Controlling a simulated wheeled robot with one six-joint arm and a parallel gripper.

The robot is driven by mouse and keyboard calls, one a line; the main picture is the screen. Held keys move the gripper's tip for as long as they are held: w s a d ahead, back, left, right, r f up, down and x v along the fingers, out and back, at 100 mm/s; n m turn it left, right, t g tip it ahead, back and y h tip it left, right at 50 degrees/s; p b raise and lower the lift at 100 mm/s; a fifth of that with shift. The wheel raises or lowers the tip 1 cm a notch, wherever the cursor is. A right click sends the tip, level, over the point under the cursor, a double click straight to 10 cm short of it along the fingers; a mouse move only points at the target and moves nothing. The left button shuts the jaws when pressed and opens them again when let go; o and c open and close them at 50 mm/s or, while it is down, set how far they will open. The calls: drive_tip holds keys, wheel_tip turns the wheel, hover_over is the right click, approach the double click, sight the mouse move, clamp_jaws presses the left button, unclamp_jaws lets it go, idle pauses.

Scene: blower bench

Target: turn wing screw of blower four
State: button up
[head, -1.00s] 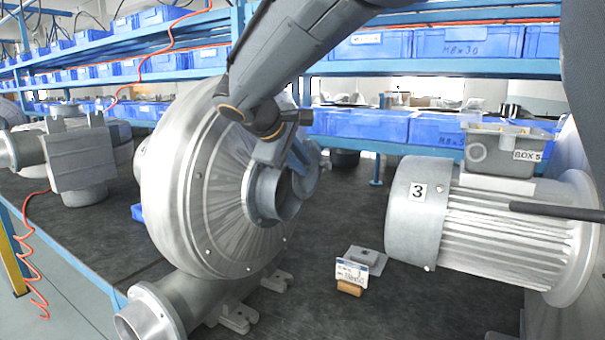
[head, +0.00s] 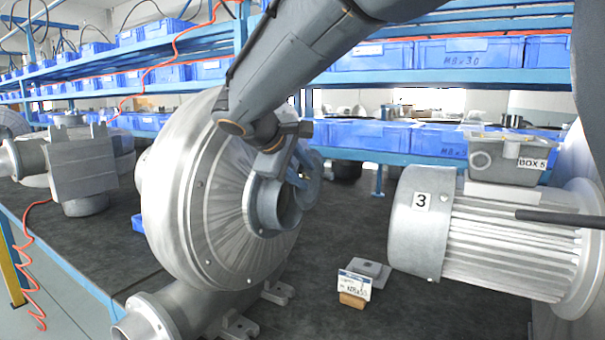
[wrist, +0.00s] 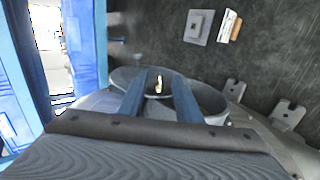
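A large silver blower (head: 205,190) stands on the bench, with a round inlet collar (head: 258,205) facing right. No number shows on it, so I cannot tell if it is blower four. In the wrist view, a small pale brass piece, seemingly the wing screw (wrist: 159,84), shows inside the collar's ring (wrist: 213,98). My gripper (wrist: 160,78) has its two blue fingers apart, one on each side of the screw, with gaps visible. I cannot tell its exact depth over the screw. In the head view my gripper (head: 303,172) is at the collar, partly hiding it; the screw is hidden there.
A motor marked 3 (head: 430,225) lies to the right, with a grey box labelled BOX 5 (head: 505,160) on top. A small label card (head: 354,287) stands on the dark bench between. Another blower (head: 80,165) is at left. Shelves with blue bins (head: 465,55) run behind.

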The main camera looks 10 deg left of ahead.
drive_tip(key=v, duration=0.7)
drive_tip(key=shift+s+r+b, duration=0.25)
drive_tip(key=shift+s+b, duration=0.05)
drive_tip(key=shift+b, duration=0.1)
